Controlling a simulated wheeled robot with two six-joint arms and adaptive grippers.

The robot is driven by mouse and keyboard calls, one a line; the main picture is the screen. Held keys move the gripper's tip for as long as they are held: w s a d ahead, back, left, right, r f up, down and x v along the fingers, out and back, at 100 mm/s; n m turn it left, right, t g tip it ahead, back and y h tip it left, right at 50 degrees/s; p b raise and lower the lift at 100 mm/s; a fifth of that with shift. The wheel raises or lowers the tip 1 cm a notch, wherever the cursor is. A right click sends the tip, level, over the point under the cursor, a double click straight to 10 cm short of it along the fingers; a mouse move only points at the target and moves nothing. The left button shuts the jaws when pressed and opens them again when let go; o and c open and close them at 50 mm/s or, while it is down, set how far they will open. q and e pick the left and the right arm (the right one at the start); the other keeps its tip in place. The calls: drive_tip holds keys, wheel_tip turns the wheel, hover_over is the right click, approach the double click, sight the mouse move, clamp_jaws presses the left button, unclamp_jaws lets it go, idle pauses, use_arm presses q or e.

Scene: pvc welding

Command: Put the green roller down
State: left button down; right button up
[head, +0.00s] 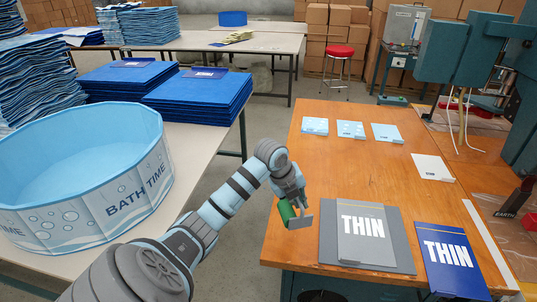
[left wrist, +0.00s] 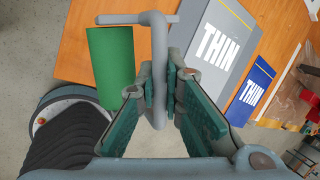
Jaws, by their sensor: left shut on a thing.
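The green roller (head: 287,210) has a green cylinder and a bent grey handle. My left gripper (head: 292,192) is shut on its handle, at the left edge of the wooden table (head: 330,170). In the left wrist view, the roller (left wrist: 110,65) is left of the fingers, and my left gripper (left wrist: 164,85) closes around the grey handle. The cylinder shows against the wooden table and partly past its edge. I cannot tell whether the roller touches the table. My right gripper is not in view.
A grey sheet marked THIN (head: 365,250) lies on a darker mat right of the roller, with a blue THIN sheet (head: 450,262) beyond. Small light-blue cards (head: 350,129) lie at the table's back. The table's middle is clear. A blue BATH TIME tub (head: 85,190) stands left.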

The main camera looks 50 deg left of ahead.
sight(288, 212)
use_arm(q)
wheel_tip(288, 212, up, 7)
drive_tip(key=d+m+h+b, duration=0.2)
drive_tip(key=m+b, duration=0.3)
drive_tip(key=b, duration=0.1)
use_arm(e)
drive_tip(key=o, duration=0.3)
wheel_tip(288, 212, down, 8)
use_arm(q)
wheel_tip(288, 212, down, 17)
drive_tip(key=b, duration=0.4)
drive_tip(key=shift+f, duration=0.2)
drive_tip(key=shift+w+a+f, duration=0.1)
drive_tip(key=shift+a+f, duration=0.05)
drive_tip(key=shift+f, duration=0.2)
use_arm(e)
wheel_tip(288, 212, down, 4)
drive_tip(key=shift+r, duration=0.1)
use_arm(q)
drive_tip(key=shift+f, duration=0.1)
drive_tip(key=c, duration=1.7)
unclamp_jaws()
drive_tip(key=v, duration=0.4)
drive_tip(key=p+v, duration=0.1)
drive_tip(key=v, duration=0.7)
drive_tip(key=shift+w+a, duration=0.15)
drive_tip(key=shift+w, duration=0.05)
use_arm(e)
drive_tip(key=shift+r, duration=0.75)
